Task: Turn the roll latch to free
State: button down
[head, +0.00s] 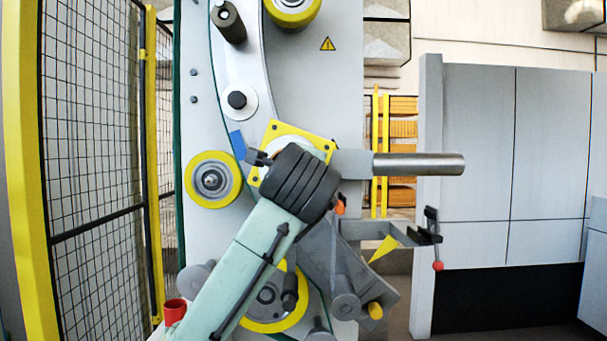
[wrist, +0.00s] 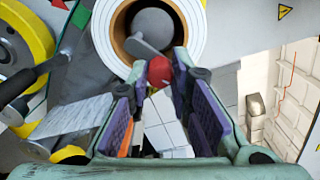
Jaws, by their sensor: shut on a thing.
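The roll latch shows in the wrist view as a grey round hub with a short arm (wrist: 152,27) in front of the roll's core. A red knob (wrist: 161,76) sits just below it, between my fingertips. My gripper (wrist: 160,68) has its purple-padded fingers shut on the red knob from both sides. The white roll (wrist: 106,35) with its brown core ring is behind the latch. In the head view my own arm and dark wrist cover the gripper and the latch.
A yellow-rimmed roller (head: 193,181) stands left of my wrist. A bare steel bar (head: 420,164) sticks out to the right. Below it is a bracket with a separate red-ball lever (head: 437,265). A mesh fence (head: 95,130) closes the left side. Red (wrist: 60,4) and green (wrist: 81,16) marks show beside the roll.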

jog(key=a+n, duration=0.1)
jog(key=n, duration=0.2)
jog(key=a+r+n, duration=0.1)
jog(key=n, duration=0.6)
jog(key=shift+a+r+n+b, duration=0.15)
jog(key=shift+a+n+b, duration=0.15)
jog(key=shift+a+b, duration=0.1)
jog(key=shift+a, duration=0.1)
jog(key=c, duration=1.5)
grip_release()
jog(key=shift+o, duration=0.3)
jog(key=shift+s, duration=0.1)
jog(key=s, duration=1.1)
jog(key=shift+s, duration=0.4)
